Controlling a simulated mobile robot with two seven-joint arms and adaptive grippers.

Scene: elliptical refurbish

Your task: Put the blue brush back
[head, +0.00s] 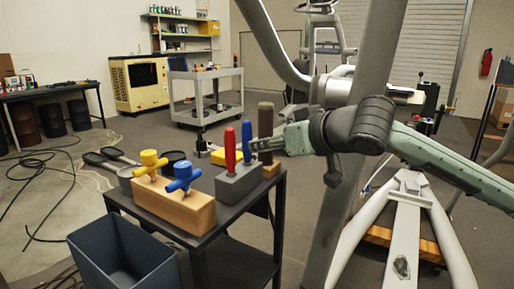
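Two blue-handled tools stand on the small dark table (228,220), and I cannot tell which is the brush. A slim upright blue handle (246,138) stands beside a red handle (230,150) in a grey block (240,185). A blue cross-shaped handle (183,177) stands beside a yellow one (150,160) on a wooden block (173,207). My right gripper (262,146) reaches in from the right, its tips close to the upright blue handle and a brown handle (265,120). Its grip and contact are unclear. My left gripper is not in view.
A blue-grey bin (125,255) stands at the table's front left. Dark looped tools (110,157) lie at the table's back left. A grey cart (205,100) stands behind. Thick grey frame tubes (345,180) rise right of the table. Cables lie on the left floor.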

